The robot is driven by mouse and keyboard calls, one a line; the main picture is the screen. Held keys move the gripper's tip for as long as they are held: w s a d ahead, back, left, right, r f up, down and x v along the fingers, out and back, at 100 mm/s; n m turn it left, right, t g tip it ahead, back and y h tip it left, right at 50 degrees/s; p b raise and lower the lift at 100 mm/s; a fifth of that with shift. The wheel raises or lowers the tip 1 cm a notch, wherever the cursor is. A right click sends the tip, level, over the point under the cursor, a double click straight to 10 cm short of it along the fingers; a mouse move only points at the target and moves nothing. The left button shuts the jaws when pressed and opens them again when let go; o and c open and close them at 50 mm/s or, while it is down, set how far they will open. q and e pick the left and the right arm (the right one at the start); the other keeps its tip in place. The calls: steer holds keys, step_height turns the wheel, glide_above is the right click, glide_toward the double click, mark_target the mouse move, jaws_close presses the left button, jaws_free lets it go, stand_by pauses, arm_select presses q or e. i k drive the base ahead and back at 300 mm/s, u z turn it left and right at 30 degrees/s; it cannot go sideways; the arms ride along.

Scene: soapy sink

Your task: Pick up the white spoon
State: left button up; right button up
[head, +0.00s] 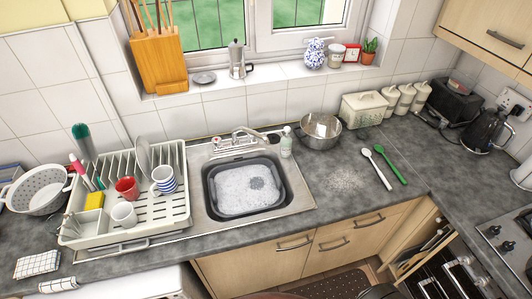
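The white spoon (378,171) lies flat on the grey countertop (340,205), right of the sink. Its bowl end points toward the back wall and its handle runs toward the front right. A green spoon (392,167) lies close beside it on the right, nearly parallel, with a small gap between the handles. Nothing covers the white spoon. Neither of my grippers shows in the head view, so I cannot see whether they are open or shut.
The soapy sink basin (207,190) and loaded dish rack (186,205) are left.

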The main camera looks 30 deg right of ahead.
mark_target(367, 152)
steer(key=u, duration=0.45)
steer(key=k, duration=0.1)
steer(key=z, duration=2.35)
steer(key=i, duration=0.2)
steer(key=u, duration=0.5)
steer(key=i, duration=0.55)
steer(key=u, duration=0.15)
